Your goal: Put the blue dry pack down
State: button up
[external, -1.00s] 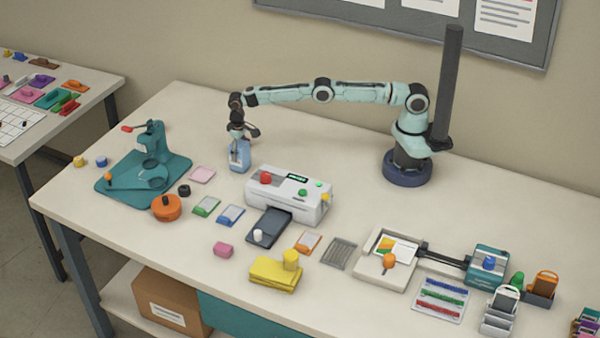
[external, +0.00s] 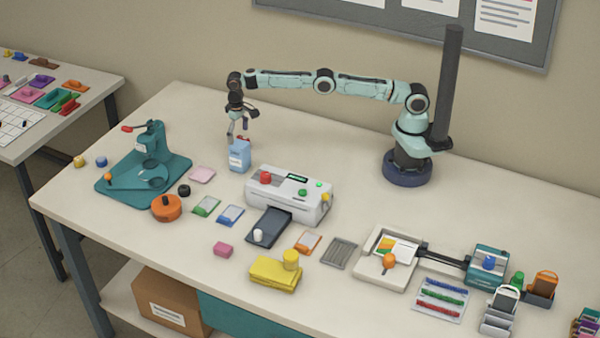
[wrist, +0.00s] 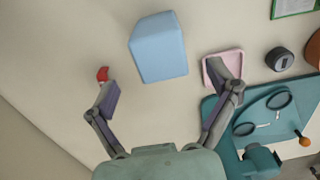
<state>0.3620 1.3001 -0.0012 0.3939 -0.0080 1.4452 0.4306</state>
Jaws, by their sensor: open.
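The blue dry pack (external: 239,157) stands upright on the table, left of the white laminator. It also shows in the wrist view (wrist: 158,48), ahead of and between the fingers. My gripper (external: 241,132) is open and empty just above the pack, and its fingers are apart from it. In the wrist view my gripper (wrist: 168,82) has its two fingers spread wide.
The white laminator (external: 290,197) stands to the right of the pack. A pink tray (external: 202,175) lies to its left, and the teal press (external: 146,170) stands further left. A small red thing (wrist: 102,74) shows by the left finger. The table behind the pack is clear.

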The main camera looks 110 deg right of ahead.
jog(key=shift+a+r, duration=0.15)
jog(key=shift+r, duration=0.35)
jog(key=s+a+r+n, duration=0.5)
jog(key=s+a+r, duration=0.95)
jog(key=r, duration=0.25)
jog(key=s+a+f+n, duration=0.1)
jog(key=s+a, duration=0.1)
jog(key=s, duration=0.6)
jog(key=s+a+f+n, duration=0.2)
jog(key=s, duration=0.6)
jog(key=s+a+f+n, duration=0.1)
jog(key=s+a+n, duration=0.1)
jog(key=s, duration=0.7)
jog(key=shift+a+f+y, duration=0.3)
jog(key=shift+f+y, duration=0.1)
